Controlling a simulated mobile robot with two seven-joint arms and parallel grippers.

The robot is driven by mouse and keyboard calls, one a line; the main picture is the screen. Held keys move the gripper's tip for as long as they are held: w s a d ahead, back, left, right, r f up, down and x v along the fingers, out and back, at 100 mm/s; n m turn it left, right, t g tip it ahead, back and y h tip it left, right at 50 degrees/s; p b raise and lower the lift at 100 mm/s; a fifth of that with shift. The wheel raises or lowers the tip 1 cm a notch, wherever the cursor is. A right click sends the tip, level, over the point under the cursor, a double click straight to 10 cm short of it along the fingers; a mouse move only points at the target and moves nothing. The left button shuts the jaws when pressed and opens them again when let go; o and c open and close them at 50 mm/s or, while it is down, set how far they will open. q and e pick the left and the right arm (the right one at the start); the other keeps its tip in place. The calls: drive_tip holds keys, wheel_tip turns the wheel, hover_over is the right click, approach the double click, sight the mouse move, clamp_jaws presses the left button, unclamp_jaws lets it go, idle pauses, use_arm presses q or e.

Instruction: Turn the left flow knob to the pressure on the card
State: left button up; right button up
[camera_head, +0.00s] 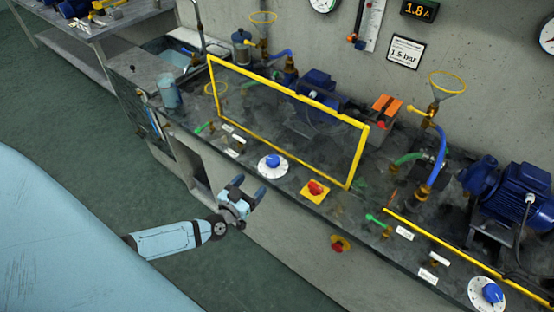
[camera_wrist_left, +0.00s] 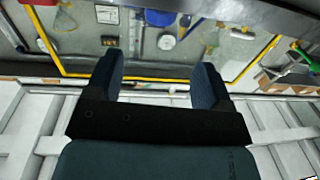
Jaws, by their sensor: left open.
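The left flow knob (camera_head: 272,164) is a blue knob on a white round dial on the bench top, in front of the yellow-framed clear guard. Its exact setting is too small to read. My right gripper is out of view.
The yellow-framed guard (camera_head: 357,157) stands behind the knob. A red button on a yellow plate (camera_head: 315,191) is to its right. A second blue knob (camera_head: 492,293) is at the far right. A cut-off gauge (camera_head: 323,4) and a 1.8 A display (camera_head: 419,11) hang above.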

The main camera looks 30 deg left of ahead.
sight(273, 159)
use_arm(q)
drive_tip(key=w, duration=1.2)
drive_tip(key=shift+w, duration=0.3)
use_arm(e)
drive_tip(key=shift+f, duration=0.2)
